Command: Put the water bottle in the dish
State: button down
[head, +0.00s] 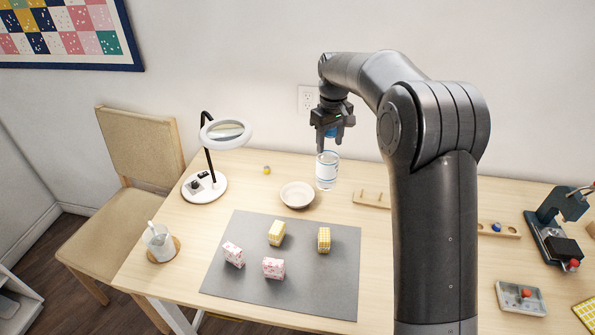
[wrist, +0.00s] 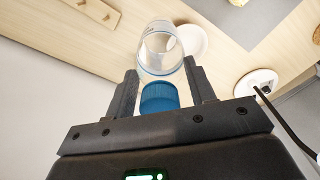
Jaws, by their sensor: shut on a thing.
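The water bottle (head: 327,171) is clear with blue bands and a blue cap, which shows in the wrist view (wrist: 159,97). My gripper (head: 333,146) is shut on the bottle near its cap, with one finger on each side. The bottle hangs upright below the gripper, near the back of the table. The dish (head: 297,195) is a small, pale round bowl on the table, just left of the bottle in the head view. In the wrist view the dish (wrist: 194,40) is partly hidden behind the bottle. I cannot tell the bottle's exact height above the table.
A grey mat (head: 280,290) with several small patterned blocks lies in front of the dish. A magnifier lamp (head: 205,187) stands left, and a wooden peg rack (head: 371,199) lies right of the bottle.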

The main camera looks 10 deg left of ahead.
jog(key=w+a+f, duration=0.1)
jog(key=a+f, duration=0.8)
jog(key=shift+w+a+f, duration=0.15)
jog(key=shift+f, duration=0.25)
jog(key=c, duration=0.6)
grip_release()
notch_tip(320, 180, up, 12)
jog(key=shift+r, duration=0.15)
